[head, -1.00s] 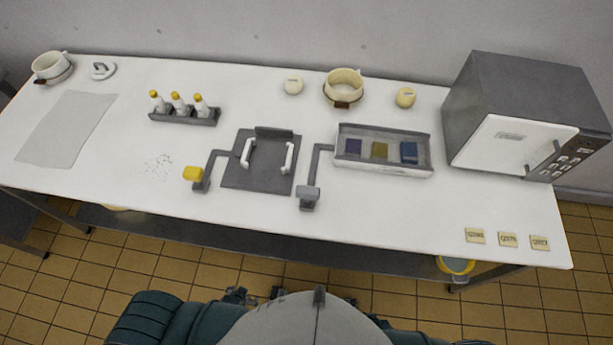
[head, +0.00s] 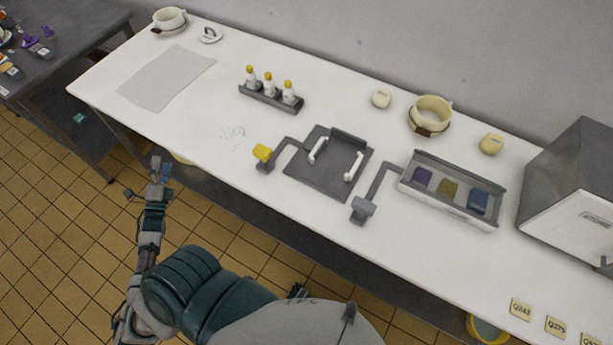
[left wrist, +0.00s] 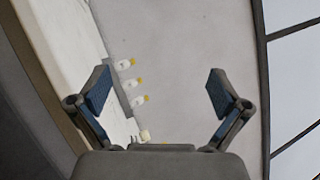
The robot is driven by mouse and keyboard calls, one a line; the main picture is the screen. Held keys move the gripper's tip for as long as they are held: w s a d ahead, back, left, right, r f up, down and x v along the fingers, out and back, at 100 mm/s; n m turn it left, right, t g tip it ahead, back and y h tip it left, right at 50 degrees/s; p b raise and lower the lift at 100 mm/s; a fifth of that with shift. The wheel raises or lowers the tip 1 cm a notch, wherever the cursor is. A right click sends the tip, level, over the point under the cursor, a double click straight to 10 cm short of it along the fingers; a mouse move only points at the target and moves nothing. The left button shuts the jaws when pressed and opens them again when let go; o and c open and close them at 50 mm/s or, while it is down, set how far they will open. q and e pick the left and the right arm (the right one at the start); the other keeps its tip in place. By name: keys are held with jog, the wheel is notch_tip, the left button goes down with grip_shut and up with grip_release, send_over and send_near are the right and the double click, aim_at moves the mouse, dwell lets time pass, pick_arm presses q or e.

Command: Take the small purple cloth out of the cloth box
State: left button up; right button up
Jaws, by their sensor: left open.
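The cloth box (head: 446,211) is a shallow pale tray with grey edges on the right half of the white table in the head view. The small purple cloth (head: 422,177) lies in its left part, beside an olive cloth (head: 446,189) and a blue cloth (head: 478,201). My left gripper (head: 160,170) is off the table's front edge at the left, far from the box. In the left wrist view my left gripper (left wrist: 156,88) has its blue-padded fingers wide apart with nothing between them. My right gripper is not in view.
A dark plate with white handles (head: 325,171) lies left of the box, with a grey-headed fixture (head: 363,208) between them. A rack of yellow-capped bottles (head: 270,97) stands further left. A microwave (head: 575,185) stands right of the box.

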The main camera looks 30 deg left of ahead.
pick_arm(q)
jog(key=w+d+r+n+t+h, duration=0.2)
jog(key=w+r+n, duration=0.4)
jog(key=w+r, duration=0.1)
jog(key=w+d+r+n+t+h, duration=0.2)
jog(key=w+r+n, duration=0.3)
jog(key=w+r, duration=0.3)
jog(key=w+d+r+n+g+h, duration=0.25)
jog(key=w+d+n+h, duration=0.45)
jog(key=w+d+n, duration=0.8)
jog(key=w+d+f+m+g+h, duration=0.1)
jog(key=w+d+f+g+h, duration=0.3)
jog(key=d, duration=1.1)
jog(key=w+d+f+m+g+h, duration=0.15)
jog(key=d+g+h, duration=0.4)
jog(key=d, duration=1.05)
jog(key=m+g+y, duration=0.8)
jog(key=g+y, duration=0.3)
send_over(365, 204)
jog(key=s, duration=0.1)
jog(key=f, duration=0.7)
jog(key=w+f, duration=0.1)
jog(key=f, duration=0.3)
jog(key=shift+f, duration=0.35)
